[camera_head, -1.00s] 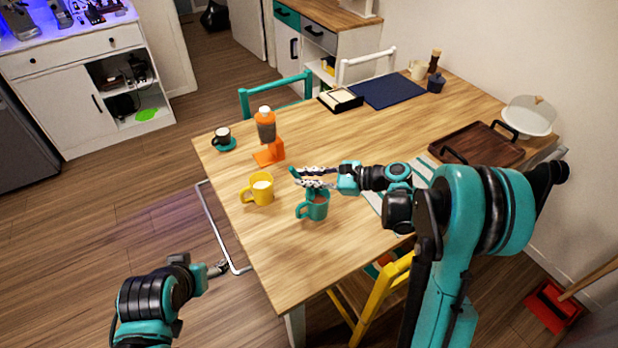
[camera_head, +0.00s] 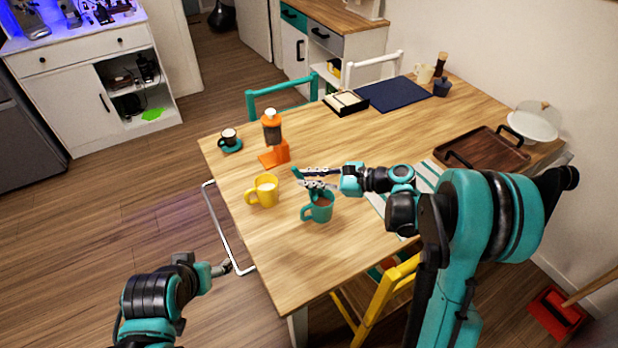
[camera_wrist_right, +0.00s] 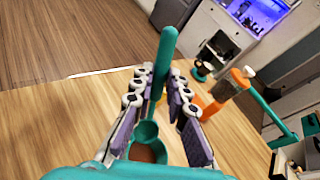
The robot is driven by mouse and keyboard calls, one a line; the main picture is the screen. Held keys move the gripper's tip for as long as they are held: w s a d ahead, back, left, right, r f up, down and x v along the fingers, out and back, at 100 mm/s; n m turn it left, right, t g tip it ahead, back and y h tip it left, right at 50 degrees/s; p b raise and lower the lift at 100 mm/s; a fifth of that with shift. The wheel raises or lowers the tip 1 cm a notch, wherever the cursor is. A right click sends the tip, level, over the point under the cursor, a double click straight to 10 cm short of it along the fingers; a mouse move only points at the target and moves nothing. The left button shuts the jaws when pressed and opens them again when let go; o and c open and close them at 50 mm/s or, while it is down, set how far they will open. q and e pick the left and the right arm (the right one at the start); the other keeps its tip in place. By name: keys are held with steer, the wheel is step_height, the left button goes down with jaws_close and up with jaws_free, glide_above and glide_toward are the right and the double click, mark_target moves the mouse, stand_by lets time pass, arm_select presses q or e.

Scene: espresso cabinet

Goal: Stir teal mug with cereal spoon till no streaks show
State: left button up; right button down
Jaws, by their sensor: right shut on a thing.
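The teal mug (camera_head: 320,211) stands upright on the table near its front left edge, with brown liquid inside. My right gripper (camera_head: 302,178) is just above the mug, its fingers pointing left. It is shut on the cereal spoon, whose teal handle (camera_head: 297,173) sticks up past the fingertips. In the right wrist view the spoon handle (camera_wrist_right: 167,48) rises between the fingers, and the brown liquid (camera_wrist_right: 148,153) in the mug shows below. Any streaks are too small to tell. My left gripper (camera_head: 222,268) hangs off the table's left side, too small to read.
A yellow mug (camera_head: 264,190) stands close left of the teal mug. An orange dispenser (camera_head: 273,140) and a small cup on a teal saucer (camera_head: 231,146) are behind. A wooden tray (camera_head: 490,151) lies right. The front table area is clear.

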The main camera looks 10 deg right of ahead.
steer(key=shift+r, duration=0.1)
step_height(320, 180, up, 5)
steer(key=p, duration=0.3)
stand_by(0.4)
stand_by(0.4)
steer(key=s+d+f+m+t+h, duration=0.1)
steer(key=s+d+m+t+h, duration=0.4)
steer(key=d+m+t+h, duration=0.3)
steer(key=shift+d+f+m+h, duration=0.15)
steer(key=shift+d+m+h, duration=0.35)
steer(key=shift+d+m, duration=0.4)
steer(key=shift+w+d, duration=0.1)
steer(key=shift+w, duration=0.05)
stand_by(0.6)
